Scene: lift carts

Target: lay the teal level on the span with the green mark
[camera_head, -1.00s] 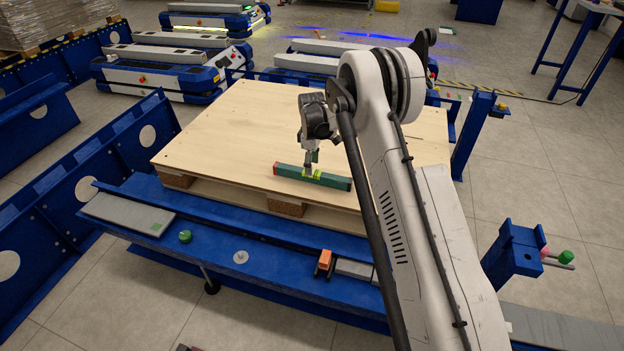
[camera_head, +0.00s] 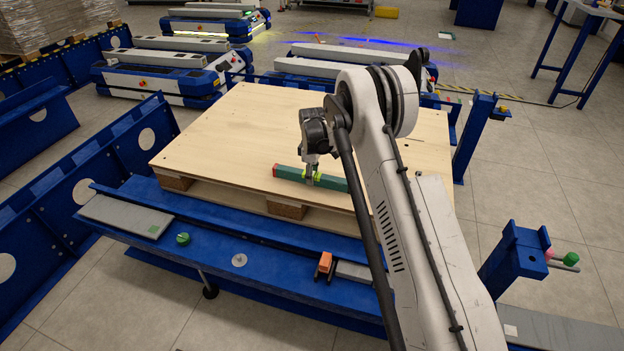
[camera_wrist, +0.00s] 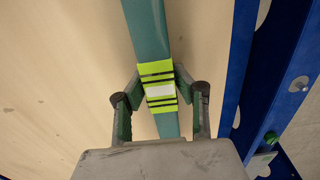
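The teal level (camera_head: 331,182) lies flat on the wooden pallet top (camera_head: 235,135). It has a red end and a yellow-green label around its middle; it also shows in the wrist view (camera_wrist: 149,35). My gripper (camera_head: 311,182) is down at the label. In the wrist view, its two fingertips (camera_wrist: 159,70) stand on either side of the level, close against its edges. Whether they press on it I cannot tell. The grey span with a green square mark (camera_head: 125,215) lies at the left end of the blue rail, bare on top.
The blue rail (camera_head: 215,238) runs along the pallet's near side, with a green knob (camera_head: 183,239) and an orange block (camera_head: 325,262) beside another grey piece (camera_head: 354,272). A blue post (camera_head: 516,255) stands at right. Blue side frames (camera_head: 90,190) stand at left.

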